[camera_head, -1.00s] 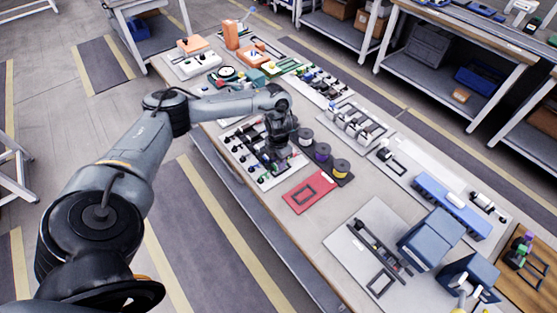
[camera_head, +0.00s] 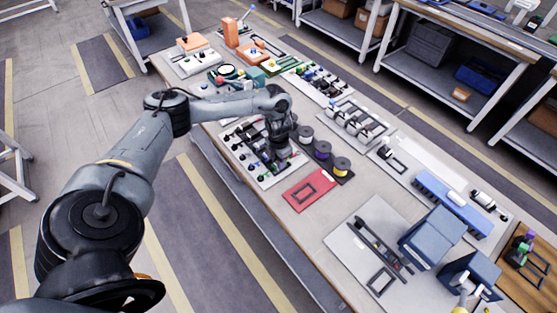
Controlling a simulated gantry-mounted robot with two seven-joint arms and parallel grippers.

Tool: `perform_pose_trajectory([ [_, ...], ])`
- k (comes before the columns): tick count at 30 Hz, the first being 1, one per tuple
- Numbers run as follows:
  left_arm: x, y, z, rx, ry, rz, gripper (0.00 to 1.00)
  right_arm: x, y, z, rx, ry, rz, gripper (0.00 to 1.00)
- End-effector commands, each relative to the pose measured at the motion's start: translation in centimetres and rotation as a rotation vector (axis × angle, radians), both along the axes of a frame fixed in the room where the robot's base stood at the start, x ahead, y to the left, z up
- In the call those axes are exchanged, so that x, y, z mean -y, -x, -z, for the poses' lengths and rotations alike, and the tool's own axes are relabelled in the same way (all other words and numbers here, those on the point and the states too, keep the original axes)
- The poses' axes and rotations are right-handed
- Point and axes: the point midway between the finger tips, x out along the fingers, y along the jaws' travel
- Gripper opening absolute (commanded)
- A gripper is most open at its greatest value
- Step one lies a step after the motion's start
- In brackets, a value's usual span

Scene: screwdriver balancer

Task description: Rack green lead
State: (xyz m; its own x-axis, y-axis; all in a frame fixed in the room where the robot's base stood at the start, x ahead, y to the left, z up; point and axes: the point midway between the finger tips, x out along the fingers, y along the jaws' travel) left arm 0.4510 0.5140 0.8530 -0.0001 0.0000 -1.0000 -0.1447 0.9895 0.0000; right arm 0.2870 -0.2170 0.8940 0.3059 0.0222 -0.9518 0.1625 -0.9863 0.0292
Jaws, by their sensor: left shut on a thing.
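My left gripper (camera_head: 280,156) points down over a white rack board (camera_head: 262,183) near the table's front edge. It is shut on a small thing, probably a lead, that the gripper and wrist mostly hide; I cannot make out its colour. Several small leads with dark, red and green ends stand or lie on the board around the gripper. Whether the held thing touches the board is too small to tell.
Several wire spools (camera_head: 341,163) stand on a dark strip right of the gripper. A red tray (camera_head: 309,189) lies in front of them. Blue bins (camera_head: 431,236) stand at the near right. An orange block (camera_head: 231,34) stands at the far end. Bare table shows right of the red tray.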

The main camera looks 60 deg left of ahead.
Motion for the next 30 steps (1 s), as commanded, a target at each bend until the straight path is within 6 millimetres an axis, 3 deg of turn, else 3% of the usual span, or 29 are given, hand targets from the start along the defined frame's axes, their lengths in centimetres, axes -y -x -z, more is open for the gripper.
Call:
perform_pose_trajectory([
  [13,0.0,-0.02,0.05,0.0,0.0,0.0,0.0,0.06,0.0,0.04,-0.001,0.003,-0.002,0.43],
  [14,0.0,-0.02,0.04,0.0,0.0,0.0,0.26,0.08,0.0,0.04,0.0,0.004,-0.002,0.43],
  [19,0.0,-0.02,0.04,0.0,0.0,0.0,0.52,0.21,0.01,0.06,0.0,0.009,-0.005,0.43],
  [30,-0.01,-0.02,-0.24,0.0,0.0,0.0,0.55,0.21,0.0,0.02,0.0,0.009,-0.006,0.43],
])
